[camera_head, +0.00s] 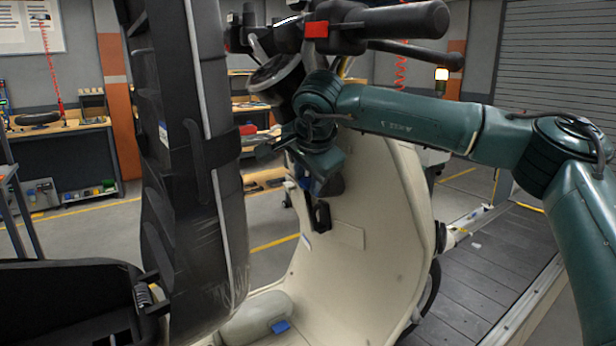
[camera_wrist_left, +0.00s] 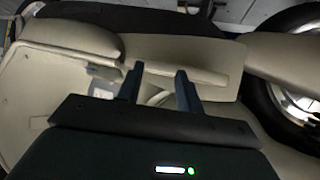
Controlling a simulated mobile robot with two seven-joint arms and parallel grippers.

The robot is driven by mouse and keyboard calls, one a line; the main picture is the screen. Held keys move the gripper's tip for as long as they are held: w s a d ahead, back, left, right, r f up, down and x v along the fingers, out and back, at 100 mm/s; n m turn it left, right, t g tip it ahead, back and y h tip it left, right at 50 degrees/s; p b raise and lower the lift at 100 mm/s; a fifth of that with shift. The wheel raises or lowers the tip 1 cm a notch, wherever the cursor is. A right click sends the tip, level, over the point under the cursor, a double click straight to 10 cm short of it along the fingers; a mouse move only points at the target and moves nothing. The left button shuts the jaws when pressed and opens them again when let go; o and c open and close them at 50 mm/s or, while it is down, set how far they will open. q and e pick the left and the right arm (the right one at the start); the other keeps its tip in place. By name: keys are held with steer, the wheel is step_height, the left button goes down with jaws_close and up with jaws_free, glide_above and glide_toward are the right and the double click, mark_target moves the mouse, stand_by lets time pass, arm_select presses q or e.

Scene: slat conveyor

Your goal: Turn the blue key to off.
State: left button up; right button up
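A cream scooter leg shield (camera_head: 375,225) stands in the middle of the head view, below the handlebar (camera_head: 375,24). My right gripper (camera_head: 316,182) is close to the upper inner face of the leg shield, under the handlebar, and points downward. I cannot tell whether its fingers are open or shut, or whether they touch anything. I cannot make out the blue key; my right wrist covers part of the area below the handlebar. My left gripper (camera_wrist_left: 158,72) shows in the left wrist view with its two fingers apart and nothing between them, near cream scooter panels.
A tall black padded part (camera_head: 185,170) stands upright left of the leg shield. A red switch (camera_head: 316,29) is on the handlebar. The slat conveyor (camera_head: 480,268) runs at the right. A workbench (camera_head: 62,130) is at the back left. A wheel (camera_wrist_left: 290,85) shows in the left wrist view.

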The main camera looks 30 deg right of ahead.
steer(key=c, duration=0.3)
steer(key=shift+r+p, duration=0.2)
steer(key=shift+p, duration=0.5)
steer(key=g+p, duration=0.1)
steer(key=p, duration=0.3)
steer(key=shift+w+n+g, duration=0.15)
steer(key=shift+n+g, duration=0.15)
steer(key=shift+g, duration=0.1)
steer(key=shift+w+f+g, duration=0.1)
steer(key=shift+g, duration=0.2)
